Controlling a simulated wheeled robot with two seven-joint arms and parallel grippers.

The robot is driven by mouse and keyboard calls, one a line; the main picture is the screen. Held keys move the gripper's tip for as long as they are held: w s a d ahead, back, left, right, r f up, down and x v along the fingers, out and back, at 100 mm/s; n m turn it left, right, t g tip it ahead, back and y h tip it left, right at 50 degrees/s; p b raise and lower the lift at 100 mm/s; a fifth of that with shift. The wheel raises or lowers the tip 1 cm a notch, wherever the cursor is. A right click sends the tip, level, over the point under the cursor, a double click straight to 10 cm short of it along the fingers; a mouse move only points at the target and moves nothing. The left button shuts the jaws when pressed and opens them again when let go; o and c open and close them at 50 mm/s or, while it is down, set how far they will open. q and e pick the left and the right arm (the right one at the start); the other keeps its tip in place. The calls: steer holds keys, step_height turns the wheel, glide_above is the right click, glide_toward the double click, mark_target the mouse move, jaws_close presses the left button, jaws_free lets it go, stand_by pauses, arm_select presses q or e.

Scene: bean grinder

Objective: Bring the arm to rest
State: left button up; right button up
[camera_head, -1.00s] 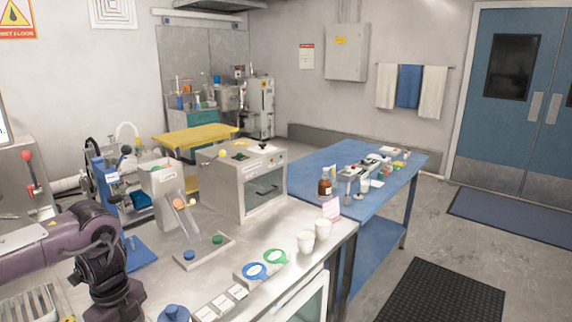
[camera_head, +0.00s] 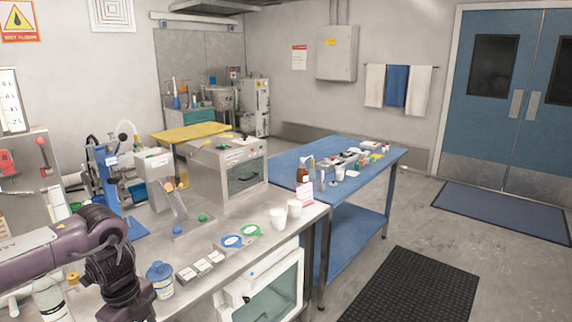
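My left arm (camera_head: 70,250) comes in from the left, purple with dark joints. It is bent, and its wrist end points down and leaves the bottom edge over the near left part of the steel bench (camera_head: 205,285). Its gripper fingers are not visible. My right arm and gripper are not in view. A jar with a blue lid (camera_head: 160,280) stands just right of the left arm's wrist. A grey machine with a sloping clear chute (camera_head: 157,165) stands farther back on the bench.
A metal box machine (camera_head: 240,178), two white cups (camera_head: 278,218) and a blue and a green ring (camera_head: 232,241) are on the bench. A blue table (camera_head: 345,185) stands beyond. Floor near the black mat (camera_head: 410,290) is clear.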

arm_select(q)
steer(key=w+d+f+n+t+h, duration=0.2)
steer(key=w+d+f+n+h, duration=0.1)
steer(key=d+f, duration=0.8)
steer(key=w+d+f+n+t+h, duration=0.2)
steer(key=w+d+f+h, duration=0.15)
steer(key=d+f, duration=0.8)
steer(key=s+a+f+n+t+y, duration=0.1)
steer(key=s+a+f+n, duration=0.2)
steer(key=f, duration=0.4)
steer(key=s+a+f+n, duration=0.1)
steer(key=s+f+n, duration=0.2)
steer(key=s+f, duration=0.35)
steer(key=s+a+f+n+g+y, duration=0.1)
steer(key=s+a+f+n+y, duration=0.1)
steer(key=s+f, duration=0.6)
steer(key=s+a+f+n+g+y, duration=0.1)
steer(key=s+a+f+n, duration=0.3)
steer(key=s+f, duration=0.5)
steer(key=s+a+y, duration=0.1)
steer(key=s+a, duration=0.1)
steer(key=s, duration=0.6)
steer(key=shift+n, duration=0.3)
steer(key=s+a+f, duration=0.1)
steer(key=s, duration=0.3)
steer(key=s+a+f+n+g+y, duration=0.1)
steer(key=s, duration=0.4)
steer(key=s+g+y, duration=0.1)
steer(key=s, duration=0.4)
steer(key=shift+a+f+n, duration=0.4)
